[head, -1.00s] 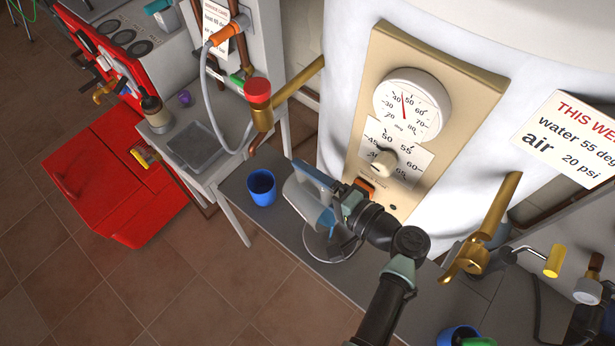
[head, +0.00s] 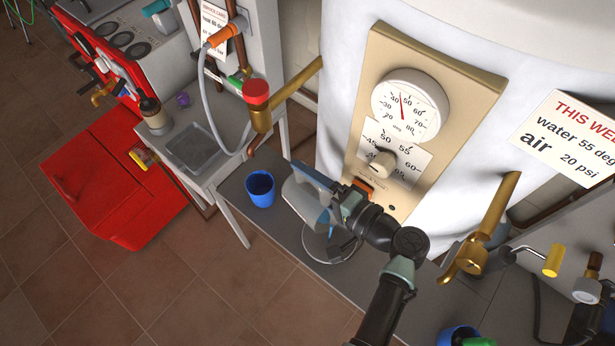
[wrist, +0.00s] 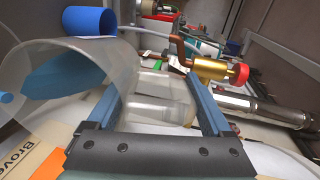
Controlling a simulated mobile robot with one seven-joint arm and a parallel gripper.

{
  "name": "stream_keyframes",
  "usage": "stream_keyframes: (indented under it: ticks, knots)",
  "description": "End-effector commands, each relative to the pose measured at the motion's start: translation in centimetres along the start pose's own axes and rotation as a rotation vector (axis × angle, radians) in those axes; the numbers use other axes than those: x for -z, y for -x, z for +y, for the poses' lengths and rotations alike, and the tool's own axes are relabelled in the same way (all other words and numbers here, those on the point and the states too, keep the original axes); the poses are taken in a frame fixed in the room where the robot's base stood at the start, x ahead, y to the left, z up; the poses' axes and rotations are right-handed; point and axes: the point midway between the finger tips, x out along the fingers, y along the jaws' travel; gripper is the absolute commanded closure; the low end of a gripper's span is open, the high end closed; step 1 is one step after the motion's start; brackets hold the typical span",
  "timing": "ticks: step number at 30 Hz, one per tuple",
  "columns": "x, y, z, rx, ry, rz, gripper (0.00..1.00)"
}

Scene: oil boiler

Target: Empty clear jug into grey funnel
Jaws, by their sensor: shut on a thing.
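My gripper (wrist: 165,105) is shut on the clear jug (wrist: 85,62), with one blue finger on each side of its clear, narrower part. Blue liquid shows inside the jug, which lies tilted in the wrist view. In the head view, the jug (head: 303,203) is a pale see-through shape at my gripper (head: 325,200), above the grey bench in front of the white boiler. My wrist and gripper partly hide it. I cannot make out a grey funnel for certain; a thin round outline and dark grey shapes below my gripper are partly covered.
A blue cup (head: 261,189) stands on the bench (head: 233,190) left of the jug. A brass valve with a red knob (head: 256,93) hangs above it. A brass lever (head: 487,230) juts out at right. Another blue container (head: 452,334) is at lower right.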

Motion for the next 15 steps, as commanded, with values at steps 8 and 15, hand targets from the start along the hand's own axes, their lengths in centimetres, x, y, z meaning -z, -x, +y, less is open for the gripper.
stream_keyframes:
  ticks: [8,15]
  knots:
    - [0.02,0.02,-0.01,0.004,0.001,0.001,1.00]
    - [-0.01,0.24,0.20,0.028,0.005,0.004,1.00]
